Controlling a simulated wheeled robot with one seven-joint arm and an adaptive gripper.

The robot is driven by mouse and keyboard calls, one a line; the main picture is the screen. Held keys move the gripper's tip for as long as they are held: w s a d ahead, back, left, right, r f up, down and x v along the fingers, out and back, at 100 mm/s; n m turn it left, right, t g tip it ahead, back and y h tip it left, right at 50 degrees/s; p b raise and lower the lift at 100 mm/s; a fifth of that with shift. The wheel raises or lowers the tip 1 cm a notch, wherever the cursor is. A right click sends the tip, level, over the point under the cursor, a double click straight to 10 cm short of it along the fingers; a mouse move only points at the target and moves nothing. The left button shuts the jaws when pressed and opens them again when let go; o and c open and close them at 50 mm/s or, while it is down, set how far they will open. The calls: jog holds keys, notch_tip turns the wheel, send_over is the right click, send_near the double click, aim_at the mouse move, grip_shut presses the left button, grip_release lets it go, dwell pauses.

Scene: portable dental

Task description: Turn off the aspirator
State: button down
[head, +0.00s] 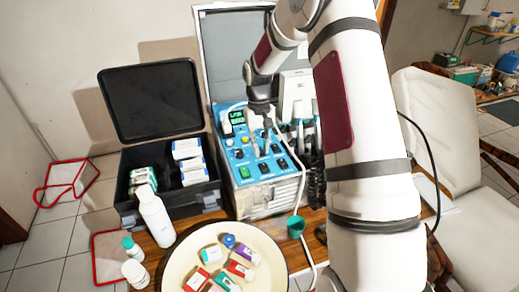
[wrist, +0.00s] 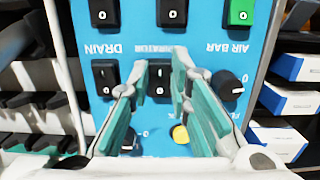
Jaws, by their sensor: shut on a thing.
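The blue control panel (head: 243,158) of the dental unit shows in the head view, with my gripper (head: 267,143) down at it. In the wrist view the panel appears upside down. The partly covered aspirator label (wrist: 166,49) lies between two black rocker switches, an upper one (wrist: 172,13) and a lower one (wrist: 160,82). My gripper (wrist: 158,72) has its two fingertips close on both sides of the lower switch, shut on it. The fingers hide part of the label and the switch edges. Which switch the label belongs to is unclear.
A black knob (wrist: 232,86), a green switch (wrist: 241,12), a drain-side switch (wrist: 104,76) and a yellow button (wrist: 180,134) are close by. The open black case (head: 170,208) stands left, a white bottle (head: 157,218) and round tray (head: 180,262) in front.

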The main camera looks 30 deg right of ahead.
jog(key=shift+w+f+g+b, duration=0.15)
jog(key=shift+w+g+b, duration=0.15)
jog(key=shift+g+b, duration=0.6)
jog(key=shift+b, duration=0.05)
jog(key=shift+s+r, duration=0.1)
jog(key=shift+r, duration=0.1)
jog(key=c, duration=1.5)
grip_release()
jog(key=shift+d+v, duration=0.1)
jog(key=shift+v, duration=2.9)
jog(key=shift+d+v, duration=0.15)
jog(key=shift+v, duration=2.85)
